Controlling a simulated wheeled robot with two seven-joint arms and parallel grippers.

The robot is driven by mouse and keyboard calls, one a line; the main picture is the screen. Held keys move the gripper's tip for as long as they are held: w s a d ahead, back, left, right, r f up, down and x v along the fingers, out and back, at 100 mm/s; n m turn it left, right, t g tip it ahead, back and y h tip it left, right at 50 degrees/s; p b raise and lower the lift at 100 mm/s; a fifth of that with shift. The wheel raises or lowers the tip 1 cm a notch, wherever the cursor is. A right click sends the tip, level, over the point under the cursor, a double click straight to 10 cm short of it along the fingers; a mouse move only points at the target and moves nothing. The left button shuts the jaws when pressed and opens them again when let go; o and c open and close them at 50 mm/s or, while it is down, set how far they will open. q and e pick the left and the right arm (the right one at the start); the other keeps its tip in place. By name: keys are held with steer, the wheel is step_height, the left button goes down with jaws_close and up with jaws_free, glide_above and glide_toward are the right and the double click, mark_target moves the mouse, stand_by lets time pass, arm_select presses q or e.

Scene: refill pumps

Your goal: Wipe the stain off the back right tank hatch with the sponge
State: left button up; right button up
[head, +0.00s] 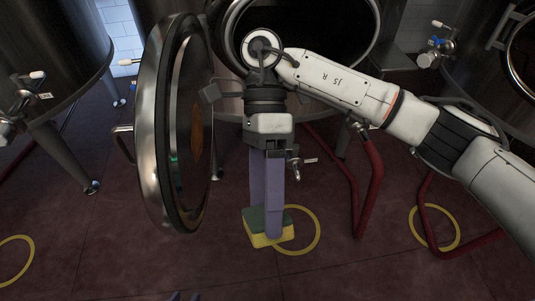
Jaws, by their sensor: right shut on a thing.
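The open tank hatch (158,125) is a round steel door, seen nearly edge-on and swung out to the left of the tank opening. A brownish-orange stain (196,130) shows on its dark inner face. My right gripper (267,225) points down to the right of the hatch, its purple fingers shut on the sponge (263,239). The sponge is green on top and yellow below, held apart from the hatch and lower than the stain.
The steel tank (230,30) with its dark round opening stands behind my right arm. Other tanks stand at left (50,50) and right (500,95). Red pipes (372,180) rise right of the sponge. Yellow rings (310,215) mark the dark red floor.

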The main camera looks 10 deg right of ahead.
mark_target(194, 159)
steer(key=m+y, duration=0.2)
steer(key=a+r+m+y, duration=0.1)
steer(key=m+y, duration=0.1)
steer(key=m, duration=0.1)
steer(key=w+a+m+y, duration=0.1)
steer(key=m+y, duration=0.1)
steer(key=shift+r+m+y, duration=0.15)
steer(key=shift+m+y, duration=0.15)
steer(key=shift+m, duration=0.1)
steer(key=m+y, duration=0.1)
steer(key=m+t+y, duration=0.1)
steer(key=w+m+y, duration=0.1)
steer(key=m+y, duration=0.1)
steer(key=shift+a+r+t, duration=0.2)
steer(key=shift+r+t, duration=0.2)
steer(key=w+d+m+t+y, duration=0.4)
steer(key=w+m+t+y, duration=0.2)
steer(key=m+t, duration=0.4)
steer(key=shift+n+t, duration=0.4)
steer(key=shift+s+f+p+x, duration=0.1)
steer(key=shift+p+x, duration=0.05)
steer(key=shift+x, duration=0.8)
steer(key=shift+s+f+p+x, duration=0.1)
steer(key=shift+x, duration=0.9)
steer(key=shift+s+f+p+x, duration=0.1)
steer(key=shift+s+p+x, duration=0.05)
steer(key=shift+x, duration=0.8)
